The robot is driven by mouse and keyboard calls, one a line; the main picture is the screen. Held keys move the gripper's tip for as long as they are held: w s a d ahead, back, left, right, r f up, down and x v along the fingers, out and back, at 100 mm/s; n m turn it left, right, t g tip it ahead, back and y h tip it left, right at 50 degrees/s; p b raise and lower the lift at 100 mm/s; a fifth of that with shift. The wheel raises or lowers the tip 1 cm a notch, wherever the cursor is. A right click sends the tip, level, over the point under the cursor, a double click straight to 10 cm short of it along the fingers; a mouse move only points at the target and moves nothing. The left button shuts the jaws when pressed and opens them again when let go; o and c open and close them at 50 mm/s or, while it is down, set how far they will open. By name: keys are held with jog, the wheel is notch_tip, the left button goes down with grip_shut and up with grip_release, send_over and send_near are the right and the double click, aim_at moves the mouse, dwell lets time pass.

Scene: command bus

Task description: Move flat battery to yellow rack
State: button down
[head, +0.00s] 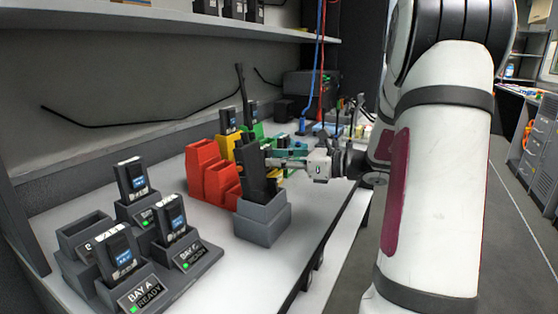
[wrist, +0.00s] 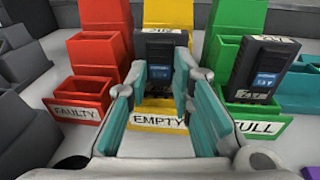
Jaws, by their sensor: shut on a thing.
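The flat battery (wrist: 160,58), black with a blue label, is between my fingertips in the wrist view. My gripper (wrist: 158,78) is shut on it. It is upright at the yellow rack (wrist: 165,124), which bears an EMPTY label on its front. My fingers cover the battery's lower part, so I cannot tell whether it rests in the slot or hangs above it. In the head view my gripper (head: 275,162) reaches left behind a black radio, which hides the held battery and much of the yellow rack (head: 241,150).
The red FAULTY rack (wrist: 90,88) stands left of the yellow one. The green FULL rack (wrist: 222,72) on the right holds another battery (wrist: 262,72). The radio (head: 253,170) stands in a grey holder (head: 263,218). Charger bays (head: 205,252) with several batteries are at front left.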

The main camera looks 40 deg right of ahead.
jog(key=shift+f, duration=0.1)
jog(key=c, duration=1.3)
grip_release()
jog(key=shift+s, duration=0.15)
jog(key=v, duration=1.1)
jog(key=shift+s+d, duration=0.25)
jog(key=shift+s, duration=0.1)
